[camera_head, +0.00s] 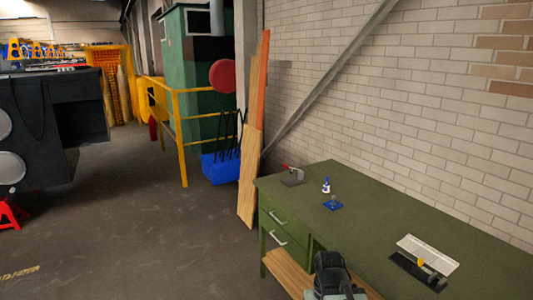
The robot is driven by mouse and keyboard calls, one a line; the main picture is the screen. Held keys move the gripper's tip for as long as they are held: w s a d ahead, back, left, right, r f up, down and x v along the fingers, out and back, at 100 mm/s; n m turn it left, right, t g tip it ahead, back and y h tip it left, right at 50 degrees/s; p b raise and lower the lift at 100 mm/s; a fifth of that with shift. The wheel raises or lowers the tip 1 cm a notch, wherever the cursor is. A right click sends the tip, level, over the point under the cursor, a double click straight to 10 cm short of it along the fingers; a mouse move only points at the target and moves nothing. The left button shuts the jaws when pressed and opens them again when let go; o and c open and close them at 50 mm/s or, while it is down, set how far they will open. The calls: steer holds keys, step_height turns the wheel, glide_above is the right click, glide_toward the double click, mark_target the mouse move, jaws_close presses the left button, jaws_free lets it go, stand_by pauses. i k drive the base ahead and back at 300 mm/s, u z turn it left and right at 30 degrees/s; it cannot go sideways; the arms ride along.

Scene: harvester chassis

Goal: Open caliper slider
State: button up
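A dark flat fixture (416,270) with a small yellow part and grey pieces lies on the green workbench at the right. It may be the caliper, but it is too small to tell its slider or how far it is open. A black part of my arm (333,272) rises at the bottom edge, in front of the bench and left of this fixture. It is apart from the fixture in the picture. My gripper's fingers cannot be made out, and nothing is seen held.
The green workbench (375,205) stands against a brick wall. A white slatted piece (428,254), a blue-and-white bottle (326,185), a blue pad (333,205) and a red-handled clamp-like tool (292,176) are on it. Wooden boards (250,170) lean beyond it. Open floor lies left.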

mark_target(424, 271)
steer(key=u, duration=1.6)
steer(key=k, duration=1.3)
steer(key=z, duration=0.65)
steer(key=i, duration=1.05)
steer(key=u, duration=0.05)
